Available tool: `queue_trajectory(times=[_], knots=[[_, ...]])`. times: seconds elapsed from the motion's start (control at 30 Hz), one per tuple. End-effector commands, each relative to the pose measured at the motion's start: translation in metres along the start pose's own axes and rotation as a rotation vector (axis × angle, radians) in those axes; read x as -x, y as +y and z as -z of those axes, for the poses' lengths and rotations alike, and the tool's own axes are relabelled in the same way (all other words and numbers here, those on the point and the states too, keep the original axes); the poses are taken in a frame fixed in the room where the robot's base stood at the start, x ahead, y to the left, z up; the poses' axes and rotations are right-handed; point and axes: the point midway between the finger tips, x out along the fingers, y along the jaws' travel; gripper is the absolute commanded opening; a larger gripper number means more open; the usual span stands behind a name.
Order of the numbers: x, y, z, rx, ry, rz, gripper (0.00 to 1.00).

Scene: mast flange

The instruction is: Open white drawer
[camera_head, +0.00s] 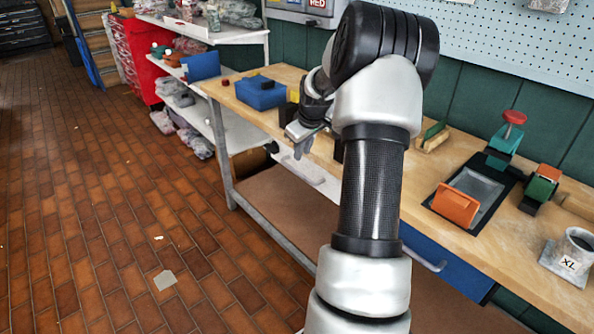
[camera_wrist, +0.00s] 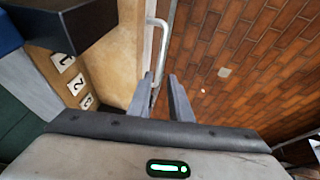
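The white drawer (camera_head: 326,181) is set under the front edge of the wooden workbench, and its front looks shut. Its pale bar handle (camera_head: 302,173) is on the drawer front; the handle (camera_wrist: 163,38) also shows in the wrist view, running down toward my fingers. My gripper (camera_head: 299,146) is above and close to the handle, pointing down. In the wrist view my gripper (camera_wrist: 160,76) is open, with the near end of the handle bar seen between its two fingers. I cannot tell whether the fingers touch the bar. My arm hides part of the drawer's right side.
A blue drawer (camera_head: 455,268) with its own handle is right of my arm. The workbench (camera_head: 419,190) carries a blue box (camera_head: 262,93), a vise and an orange part in a tray (camera_head: 487,185). The brick floor (camera_head: 130,220) in front is mostly clear.

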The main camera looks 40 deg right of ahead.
Motion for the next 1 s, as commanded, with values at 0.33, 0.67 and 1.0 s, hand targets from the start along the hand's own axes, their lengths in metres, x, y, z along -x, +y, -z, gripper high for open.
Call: queue_trajectory(times=[0.33, 0.67, 1.0], knots=[[-0.077, -0.001, -0.001, 0.001, -0.001, 0.001, 0.19], [-0.109, 0.000, 0.000, 0.000, -0.001, -0.001, 0.19], [-0.110, 0.000, 0.000, 0.000, 0.000, -0.001, 0.10]])
